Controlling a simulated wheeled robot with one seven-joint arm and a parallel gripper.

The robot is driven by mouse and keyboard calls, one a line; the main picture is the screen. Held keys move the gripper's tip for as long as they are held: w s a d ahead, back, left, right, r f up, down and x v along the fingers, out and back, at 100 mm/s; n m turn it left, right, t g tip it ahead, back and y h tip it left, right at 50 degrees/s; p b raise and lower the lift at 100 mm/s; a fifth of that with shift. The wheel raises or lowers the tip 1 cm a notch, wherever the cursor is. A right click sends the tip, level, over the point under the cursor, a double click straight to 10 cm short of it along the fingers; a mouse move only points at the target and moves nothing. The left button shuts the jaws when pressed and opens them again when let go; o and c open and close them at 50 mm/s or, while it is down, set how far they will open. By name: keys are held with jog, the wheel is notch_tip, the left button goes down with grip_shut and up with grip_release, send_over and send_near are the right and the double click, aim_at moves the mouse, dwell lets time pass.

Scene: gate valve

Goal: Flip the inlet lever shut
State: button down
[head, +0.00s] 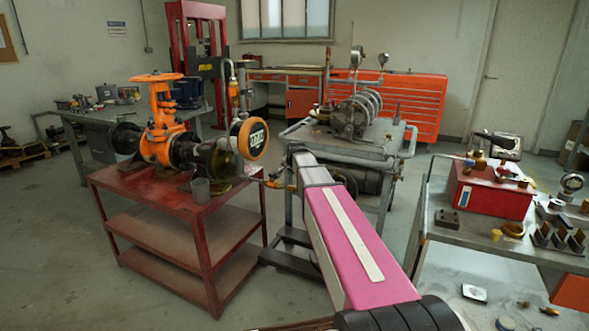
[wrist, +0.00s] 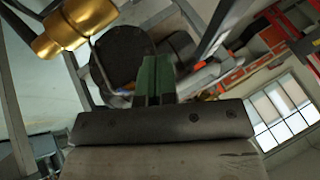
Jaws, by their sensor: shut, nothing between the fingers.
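The orange gate valve (head: 160,125) with its handwheel stands on a red table in the head view. A small brass-and-orange piece (head: 274,183) sticks out at the table's right edge, close to the end of my arm. It may hold the inlet lever, but it is too small to tell how the lever is set. In the wrist view a brass fitting (wrist: 72,27) shows at upper left, apart from my fingers. My gripper (wrist: 155,66) has its green fingers shut and empty, in front of a dark round part. In the head view my arm hides the gripper's fingertips.
A grey cart (head: 345,150) with a coiled machine stands just behind my arm. A workbench with a red box (head: 490,192) is at right. Open floor lies at left.

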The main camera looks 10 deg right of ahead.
jog(key=shift+w+a+r, duration=0.15)
jog(key=shift+w+a, duration=0.9)
jog(key=shift+w, duration=0.2)
jog(key=shift+w+a, duration=0.2)
jog(key=shift+w, duration=0.3)
jog(key=shift+w+a, duration=0.15)
jog(key=shift+w, duration=0.35)
jog(key=shift+s, duration=0.15)
